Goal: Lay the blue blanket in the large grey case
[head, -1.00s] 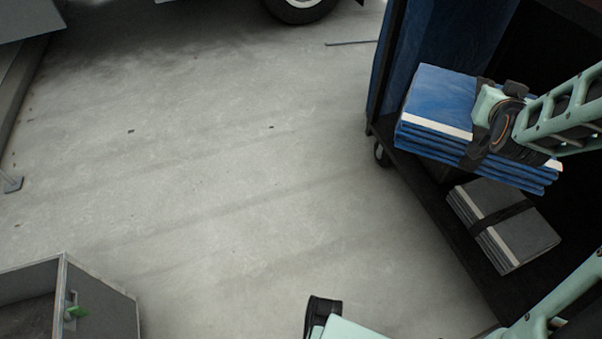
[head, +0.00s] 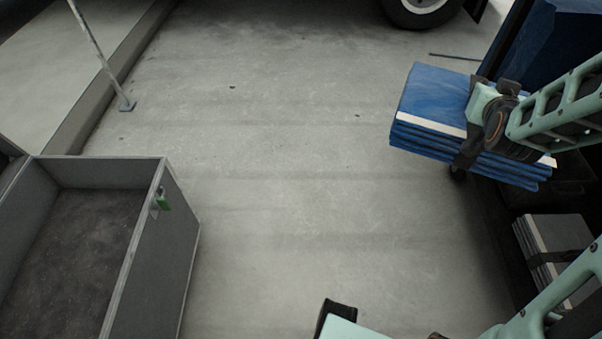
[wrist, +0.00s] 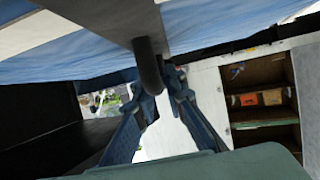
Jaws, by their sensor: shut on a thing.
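The folded blue blanket (head: 432,95) has pale stripes and a dark strap around it. It hangs at the right of the head view, held above the floor beside the cart. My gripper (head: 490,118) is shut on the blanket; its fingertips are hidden. In the wrist view the blanket (wrist: 60,45) fills the top, with a dark strap crossing it. The large grey case (head: 168,250) stands open at the lower left of the head view, well apart from the gripper. Its visible inside is empty. A green tag hangs on its right side.
A dark cart (head: 500,255) at the right holds a strapped grey folded blanket (head: 540,240) and blue material (head: 545,45). Bare concrete floor (head: 290,200) lies between cart and case. A thin pole (head: 100,55) stands behind the case. A vehicle wheel (head: 420,8) shows at the top.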

